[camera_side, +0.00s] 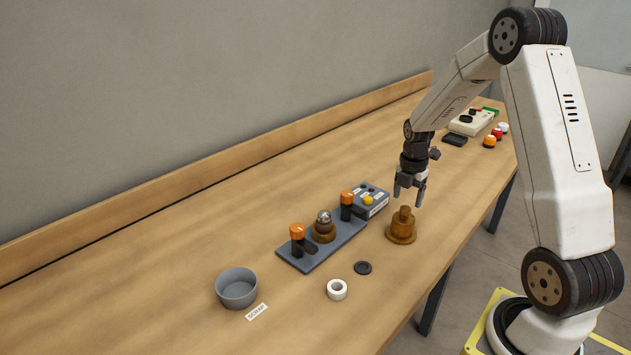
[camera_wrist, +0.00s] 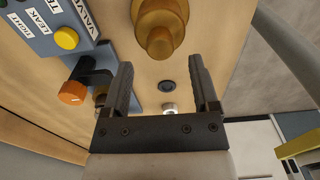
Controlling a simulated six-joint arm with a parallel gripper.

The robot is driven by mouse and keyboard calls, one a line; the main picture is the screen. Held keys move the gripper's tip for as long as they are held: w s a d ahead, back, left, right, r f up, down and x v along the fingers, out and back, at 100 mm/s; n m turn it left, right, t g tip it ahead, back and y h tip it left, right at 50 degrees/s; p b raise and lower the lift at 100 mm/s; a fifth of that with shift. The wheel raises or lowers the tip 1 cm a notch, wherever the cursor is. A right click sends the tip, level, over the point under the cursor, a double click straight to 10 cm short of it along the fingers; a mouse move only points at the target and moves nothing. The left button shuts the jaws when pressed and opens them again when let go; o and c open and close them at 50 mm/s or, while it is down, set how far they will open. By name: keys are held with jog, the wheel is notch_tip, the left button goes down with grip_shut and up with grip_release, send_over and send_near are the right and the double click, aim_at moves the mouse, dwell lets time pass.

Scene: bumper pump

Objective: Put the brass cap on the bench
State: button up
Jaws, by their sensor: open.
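The brass cap (camera_side: 401,229), a stepped amber-brown piece with a wide flange and a narrow knob on top, stands upright on the bench (camera_side: 180,262), right of the grey fixture plate. It also shows at the top of the wrist view (camera_wrist: 158,28), just beyond my fingertips. My gripper (camera_side: 409,197) points down, open and empty, a little above the cap's knob and apart from it. In the wrist view the space between its fingers (camera_wrist: 161,78) is clear.
The fixture plate (camera_side: 296,262) carries two orange-topped clamps and a brass seat with a shiny ball. A labelled box (camera_side: 372,203) with a yellow button adjoins it. A black disc (camera_side: 363,268), white ring (camera_side: 337,290) and grey bowl (camera_side: 236,289) stand nearer the camera.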

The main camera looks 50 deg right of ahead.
notch_tip(320, 180, up, 8)
dwell(0.4)
jog(key=shift+f, duration=0.1)
dwell(0.4)
jog(key=s+a+f+m+t, duration=0.1)
jog(key=s+a+f+m, duration=0.1)
jog(key=a+m, duration=0.7)
jog(key=s+a+f+m+t, duration=0.1)
jog(key=s+a+m, duration=0.4)
jog(key=a+m, duration=0.4)
jog(key=a, duration=0.7)
jog(key=shift+s+a+f+t, duration=0.2)
jog(key=shift+a+f+t, duration=0.1)
jog(key=shift+f, duration=0.1)
